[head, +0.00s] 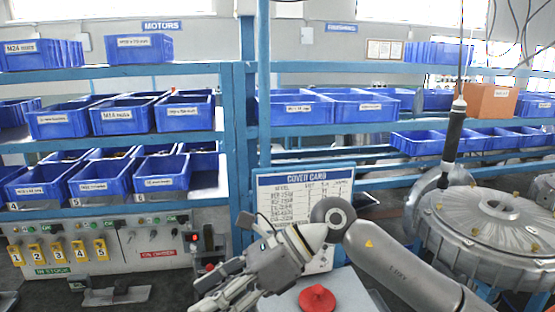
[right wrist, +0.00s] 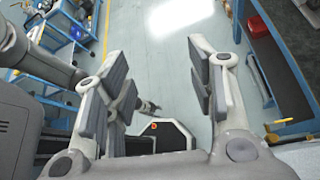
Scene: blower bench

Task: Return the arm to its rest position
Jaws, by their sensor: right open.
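My right arm comes in from the right in the head view and bends at a round grey elbow joint. Its right gripper (head: 207,288) hangs low left of centre, pointing down and left, in front of the bench's lower panel. In the right wrist view the right gripper (right wrist: 160,85) has its two fingers wide apart. Only bare floor and parts of my own body show between and below them. It holds nothing. My left gripper is not in either view.
Blue shelves (head: 290,68) with blue bins (head: 165,172) stand ahead. A cover card board (head: 303,205) stands behind my arm. A round metal blower housing (head: 490,225) is at right, with a hanging tool (head: 455,130) beside it. Open floor (right wrist: 165,50) shows below the gripper.

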